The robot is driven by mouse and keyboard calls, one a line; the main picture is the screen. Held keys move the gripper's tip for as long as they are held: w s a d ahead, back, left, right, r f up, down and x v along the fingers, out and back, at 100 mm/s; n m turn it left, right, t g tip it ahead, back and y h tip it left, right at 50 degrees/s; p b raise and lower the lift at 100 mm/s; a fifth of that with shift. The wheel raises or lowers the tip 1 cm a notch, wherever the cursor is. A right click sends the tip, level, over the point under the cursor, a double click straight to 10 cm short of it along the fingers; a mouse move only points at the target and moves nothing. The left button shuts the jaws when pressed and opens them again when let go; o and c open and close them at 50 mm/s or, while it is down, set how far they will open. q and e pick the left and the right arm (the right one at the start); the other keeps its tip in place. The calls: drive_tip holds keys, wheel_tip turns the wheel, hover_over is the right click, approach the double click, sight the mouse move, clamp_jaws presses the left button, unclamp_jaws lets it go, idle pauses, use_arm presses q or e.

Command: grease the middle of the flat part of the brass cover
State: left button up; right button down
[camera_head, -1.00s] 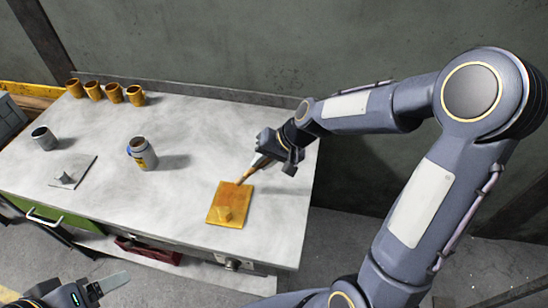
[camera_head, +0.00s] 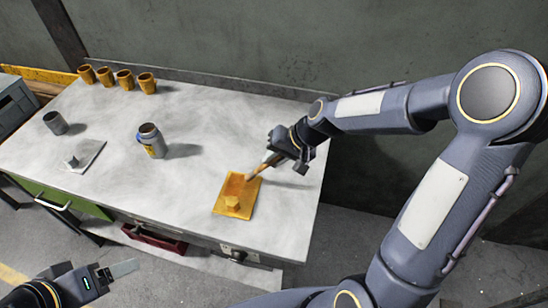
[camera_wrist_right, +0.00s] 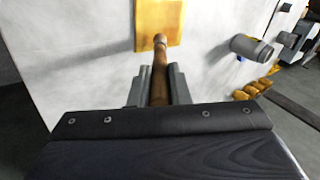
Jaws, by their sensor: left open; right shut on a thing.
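My right gripper (camera_head: 275,160) is shut on a wooden-handled brush (camera_head: 256,171), whose tip is at the plate's far right part, behind the knob. Whether the tip touches the plate is hard to tell. The brush handle (camera_wrist_right: 159,75) also shows in the right wrist view, in front of the brass plate (camera_wrist_right: 172,18). My left gripper (camera_head: 118,270) is open and empty, low at the left, off the table's front.
Several brass cups (camera_head: 124,79) line the back. The table (camera_head: 210,125) is clear between can and cover.

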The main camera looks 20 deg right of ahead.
drive_tip(key=shift+f+b, duration=0.55)
idle(0.5)
drive_tip(key=shift+s, duration=0.1)
drive_tip(key=shift+w+d, duration=0.25)
drive_tip(key=shift+w, duration=0.25)
idle(0.4)
drive_tip(key=shift+s, duration=0.15)
